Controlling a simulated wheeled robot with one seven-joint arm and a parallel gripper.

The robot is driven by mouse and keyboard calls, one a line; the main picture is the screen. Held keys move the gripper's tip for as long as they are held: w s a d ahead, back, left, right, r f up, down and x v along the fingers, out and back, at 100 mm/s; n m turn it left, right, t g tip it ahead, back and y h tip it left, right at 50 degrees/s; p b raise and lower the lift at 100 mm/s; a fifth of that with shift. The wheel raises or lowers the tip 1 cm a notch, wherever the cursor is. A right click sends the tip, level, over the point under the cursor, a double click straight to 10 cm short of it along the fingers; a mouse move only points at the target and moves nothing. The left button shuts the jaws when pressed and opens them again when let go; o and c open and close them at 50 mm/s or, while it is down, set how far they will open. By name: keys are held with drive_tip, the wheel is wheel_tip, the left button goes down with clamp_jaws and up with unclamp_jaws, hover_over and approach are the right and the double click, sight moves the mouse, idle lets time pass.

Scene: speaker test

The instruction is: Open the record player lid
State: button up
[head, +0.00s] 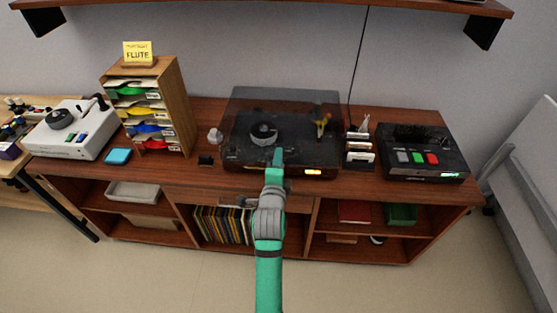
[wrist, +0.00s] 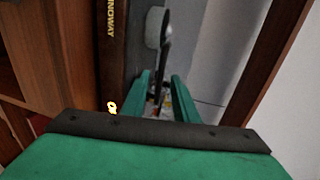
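The record player (head: 235,163) stands on the middle of the wooden sideboard. Its smoky see-through lid (head: 285,99) appears to lie closed, with the turntable parts dimly visible beneath it. A small orange display glows on the front. I cannot tell whether the fingers touch the lid.
A wooden paper sorter (head: 182,105) and a white device (head: 72,130) stand to the left. A small rack (head: 359,158) and a black device with coloured buttons (head: 425,173) stand to the right. A shelf (head: 270,8) hangs above the sideboard.

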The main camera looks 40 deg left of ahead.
drive_tip(key=shift+w+a, duration=0.1)
drive_tip(key=shift+w, duration=0.1)
clamp_jaws()
drive_tip(key=shift+w, duration=0.1)
idle(1.3)
